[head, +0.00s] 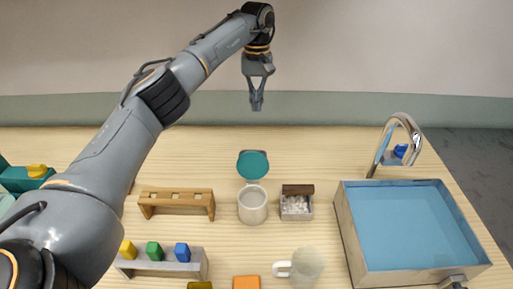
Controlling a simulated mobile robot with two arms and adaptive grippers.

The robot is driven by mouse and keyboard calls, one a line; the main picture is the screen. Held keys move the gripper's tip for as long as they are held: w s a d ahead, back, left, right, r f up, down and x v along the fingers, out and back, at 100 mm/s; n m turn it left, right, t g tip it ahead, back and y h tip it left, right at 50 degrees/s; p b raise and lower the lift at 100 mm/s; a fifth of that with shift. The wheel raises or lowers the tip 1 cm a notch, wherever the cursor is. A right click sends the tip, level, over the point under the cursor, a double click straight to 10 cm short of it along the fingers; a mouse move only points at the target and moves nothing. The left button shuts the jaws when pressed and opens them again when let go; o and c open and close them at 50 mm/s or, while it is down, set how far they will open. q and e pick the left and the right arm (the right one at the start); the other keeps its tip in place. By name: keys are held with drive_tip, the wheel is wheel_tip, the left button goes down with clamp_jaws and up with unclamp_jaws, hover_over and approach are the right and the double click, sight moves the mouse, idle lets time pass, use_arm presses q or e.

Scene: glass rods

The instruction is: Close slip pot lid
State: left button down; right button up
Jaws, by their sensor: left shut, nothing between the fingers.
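The slip pot (252,208) is a pale, round, open-topped pot near the middle of the table. Its teal lid (253,165) stands raised at the back of the rim, so the pot is open. My left gripper (257,104) hangs above and behind the lid, pointing down, clear of it. Its fingers are shut with nothing between them. My right gripper is not in view.
A small box of white pieces (296,206) stands right of the pot, a wooden rack (176,203) left. A pale mug (306,267) and an orange block (246,282) are in front. A blue-filled basin (346,226) with a tap (378,152) is at right.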

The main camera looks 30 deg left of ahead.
sight(253, 161)
use_arm(q)
drive_tip(key=s+d+f+p, duration=0.1)
drive_tip(key=s+f+p, duration=0.3)
drive_tip(key=f, duration=0.7)
drive_tip(key=shift+d+f, duration=0.3)
drive_tip(key=shift+d, duration=0.1)
idle(0.3)
drive_tip(key=shift+w, duration=0.1)
